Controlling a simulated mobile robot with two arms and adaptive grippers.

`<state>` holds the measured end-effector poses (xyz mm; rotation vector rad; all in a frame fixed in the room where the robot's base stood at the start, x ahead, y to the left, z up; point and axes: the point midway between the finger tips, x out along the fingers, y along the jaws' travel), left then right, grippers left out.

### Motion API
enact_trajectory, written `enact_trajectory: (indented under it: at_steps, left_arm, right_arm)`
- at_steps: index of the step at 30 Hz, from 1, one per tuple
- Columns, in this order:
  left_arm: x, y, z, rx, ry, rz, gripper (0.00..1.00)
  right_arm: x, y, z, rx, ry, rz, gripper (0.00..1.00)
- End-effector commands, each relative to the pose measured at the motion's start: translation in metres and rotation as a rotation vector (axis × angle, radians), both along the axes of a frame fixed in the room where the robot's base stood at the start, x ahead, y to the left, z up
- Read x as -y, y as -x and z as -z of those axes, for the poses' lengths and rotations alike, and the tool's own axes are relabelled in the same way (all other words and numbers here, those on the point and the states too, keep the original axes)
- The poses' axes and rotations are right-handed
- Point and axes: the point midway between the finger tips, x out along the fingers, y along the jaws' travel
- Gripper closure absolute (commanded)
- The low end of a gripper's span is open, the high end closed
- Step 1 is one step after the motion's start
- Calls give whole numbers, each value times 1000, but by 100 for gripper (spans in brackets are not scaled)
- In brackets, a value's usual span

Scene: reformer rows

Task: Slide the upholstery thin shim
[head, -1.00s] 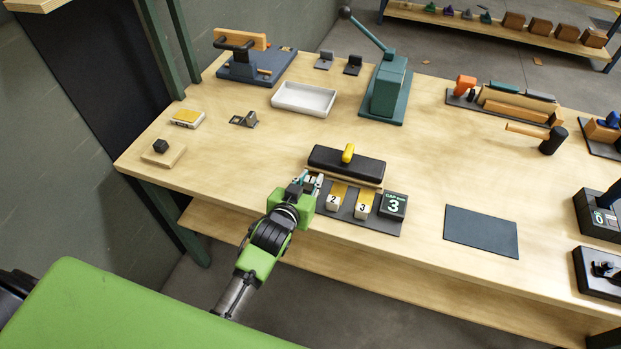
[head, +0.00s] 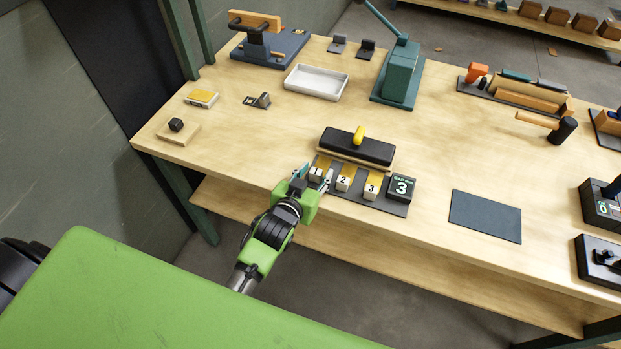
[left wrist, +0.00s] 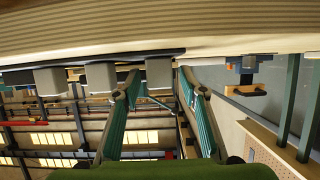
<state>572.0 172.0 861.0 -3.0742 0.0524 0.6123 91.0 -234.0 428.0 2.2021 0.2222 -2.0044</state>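Three pale blocks numbered 1 (head: 316,174), 2 (head: 343,183) and 3 (head: 371,190), with yellow strips behind them, sit in a row on a dark mat (head: 394,209). Which one is the thin shim I cannot tell. A black padded bar with a yellow knob (head: 357,147) lies just behind them. My left gripper (head: 315,176) is open, its fingers on either side of block 1. In the left wrist view, the open gripper (left wrist: 159,72) has a grey block end (left wrist: 159,74) between its fingertips; no contact is visible. My right gripper is out of view.
A dark box showing 3 (head: 401,188) stands right of the blocks. A flat dark pad (head: 486,216) lies further right. A white tray (head: 316,82) and a teal lever press (head: 398,75) stand behind. Bare tabletop lies left of the bar.

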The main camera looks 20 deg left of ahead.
Motion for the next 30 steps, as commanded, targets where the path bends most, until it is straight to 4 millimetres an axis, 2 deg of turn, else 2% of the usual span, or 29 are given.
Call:
enact_trajectory:
  at_steps: [5, 12, 18, 23, 30]
  left_arm:
    - [-1, 22, -7, -3, 0, 0, 61]
    - [-2, 69, -27, -3, 1, 1, 61]
    - [-3, 98, -39, -4, 0, 0, 61]
    - [-4, 108, -43, -3, 0, 0, 61]
    - [-4, 109, -44, -2, 0, 0, 61]
  right_arm:
    - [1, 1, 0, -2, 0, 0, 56]
    - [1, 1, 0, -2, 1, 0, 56]
    - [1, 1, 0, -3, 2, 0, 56]
    - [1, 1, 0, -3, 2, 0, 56]
    - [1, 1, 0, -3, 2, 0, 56]
